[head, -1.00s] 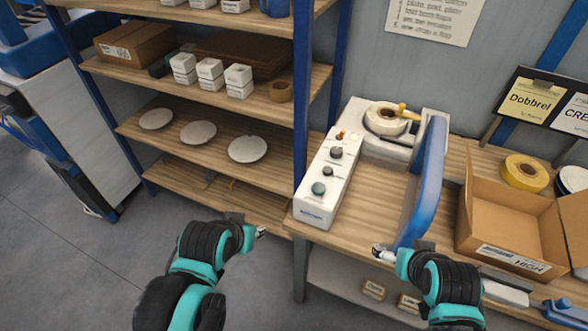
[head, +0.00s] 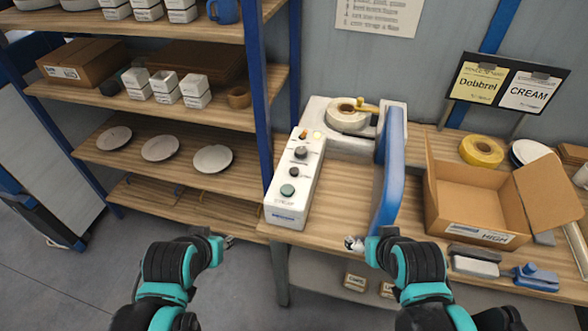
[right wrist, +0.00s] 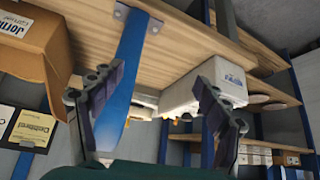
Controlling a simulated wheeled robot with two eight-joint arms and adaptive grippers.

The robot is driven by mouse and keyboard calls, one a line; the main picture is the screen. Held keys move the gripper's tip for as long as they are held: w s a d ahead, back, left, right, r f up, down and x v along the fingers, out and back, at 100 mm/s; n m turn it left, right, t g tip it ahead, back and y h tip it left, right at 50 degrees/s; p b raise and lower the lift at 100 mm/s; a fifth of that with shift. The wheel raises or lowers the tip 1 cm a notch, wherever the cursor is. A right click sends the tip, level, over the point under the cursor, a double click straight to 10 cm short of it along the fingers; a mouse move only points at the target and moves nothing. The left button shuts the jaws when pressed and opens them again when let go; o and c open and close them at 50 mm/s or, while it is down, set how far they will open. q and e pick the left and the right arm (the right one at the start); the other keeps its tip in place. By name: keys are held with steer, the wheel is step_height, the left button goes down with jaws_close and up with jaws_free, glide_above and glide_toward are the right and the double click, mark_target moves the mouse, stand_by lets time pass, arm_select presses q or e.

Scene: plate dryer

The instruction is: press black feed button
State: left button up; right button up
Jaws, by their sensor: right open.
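A white control box (head: 279,213) stands on the workbench near its left end in the head view. Its top carries a green round button (head: 287,190), a small black button (head: 295,171), a larger dark knob (head: 301,153) and small orange and lit spots at the far end. My right gripper (head: 355,244) is open and empty at the bench's front edge, right of the box and apart from it. My left gripper (head: 228,241) is in front of the shelf, left of the box; its jaw opening is too small to tell. The right wrist view shows the open right fingers (right wrist: 155,108), with the control box (right wrist: 205,88) beyond them.
A blue upright panel (head: 390,175) stands right of the box, close to my right gripper. An open cardboard box (head: 475,205) stands to the right. A blue shelf post (head: 263,110) rises at the left. Bench wood between box and panel is clear.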

jaws_close()
stand_by(1.2)
